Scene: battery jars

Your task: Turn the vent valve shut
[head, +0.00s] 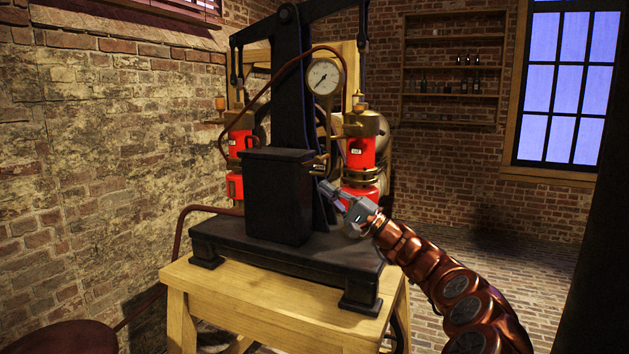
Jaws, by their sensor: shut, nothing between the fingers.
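My gripper (328,189) is shut and empty. It reaches in from the right, its tips beside the right face of the black central block (278,196). A small brass fitting with a short handle (320,162), which looks like the vent valve, sticks out at the block's upper right. It is just above my fingertips; I cannot tell whether they touch it. Its exact handle angle is too small to read. My gripper covers part of the space before the right red jar (361,153).
The black pump base (290,258) stands on a wooden table (235,302). A left red jar (239,143), a round gauge (323,77) and a dark red hose (185,225) are around it. Brick floor lies open at right, with a wall shelf (455,66) behind.

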